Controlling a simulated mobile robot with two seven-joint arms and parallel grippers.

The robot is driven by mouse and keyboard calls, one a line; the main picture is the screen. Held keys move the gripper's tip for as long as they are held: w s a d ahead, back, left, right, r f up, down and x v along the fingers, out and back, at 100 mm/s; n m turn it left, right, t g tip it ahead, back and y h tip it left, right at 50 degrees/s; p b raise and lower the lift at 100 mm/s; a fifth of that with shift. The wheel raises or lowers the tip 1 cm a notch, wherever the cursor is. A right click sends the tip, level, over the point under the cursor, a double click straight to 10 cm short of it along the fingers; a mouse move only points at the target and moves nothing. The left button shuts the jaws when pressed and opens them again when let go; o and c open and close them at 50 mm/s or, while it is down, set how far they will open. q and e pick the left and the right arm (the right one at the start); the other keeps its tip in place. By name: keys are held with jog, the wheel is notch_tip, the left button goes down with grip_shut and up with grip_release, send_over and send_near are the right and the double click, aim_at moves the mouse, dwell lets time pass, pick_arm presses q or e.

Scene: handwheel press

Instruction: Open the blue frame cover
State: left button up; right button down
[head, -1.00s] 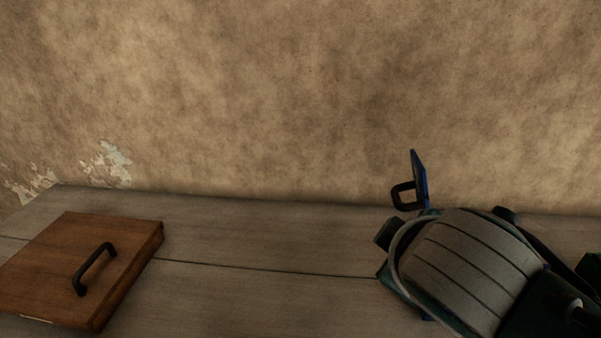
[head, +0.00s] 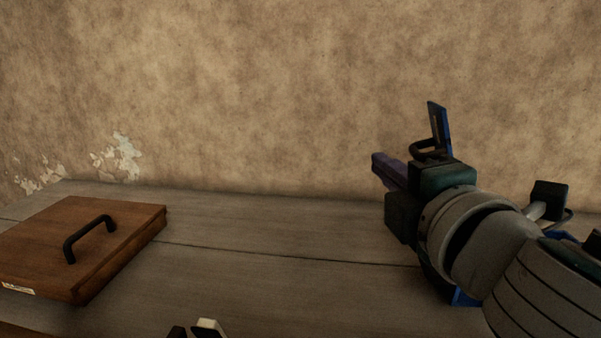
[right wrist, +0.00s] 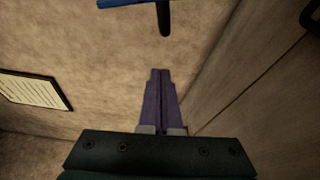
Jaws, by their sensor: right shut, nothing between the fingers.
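The blue frame cover (head: 440,128) stands nearly upright behind my right gripper, with a black loop handle (head: 428,152) on its left side. Its lower part is hidden by my gripper and arm. A blue edge (right wrist: 135,3) and a black handle (right wrist: 164,18) show at the top of the right wrist view. My right gripper (head: 376,162) is shut and empty. Its purple fingers point left in the head view, in front of and below the handle, apart from it. The fingers meet in the wrist view (right wrist: 160,74). My left gripper cannot be made out.
A wooden box or lid (head: 70,225) with a black handle lies at the left of the grey plank table (head: 260,280). Blue parts (head: 465,298) show beneath my right arm. A small black-and-white shape (head: 205,328) is cut off at the bottom. The table's middle is clear.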

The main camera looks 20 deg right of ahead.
aim_at(435, 151)
jog(key=d, duration=0.4)
jog(key=shift+w+r+p, duration=0.15)
jog(key=shift+w+p, duration=0.25)
jog(key=shift+s+d+r+m+t+b, duration=0.15)
jog(key=shift+s+d+r+m+b, duration=0.15)
jog(key=shift+d+m, duration=0.25)
jog(key=shift+s+d+r+m+t+b, duration=0.15)
jog(key=shift+s+d+r+m, duration=0.15)
jog(key=shift+d+m, duration=0.2)
jog(key=shift+s+d+r, duration=0.15)
jog(key=shift+d+r, duration=0.1)
jog(key=shift+d, duration=0.05)
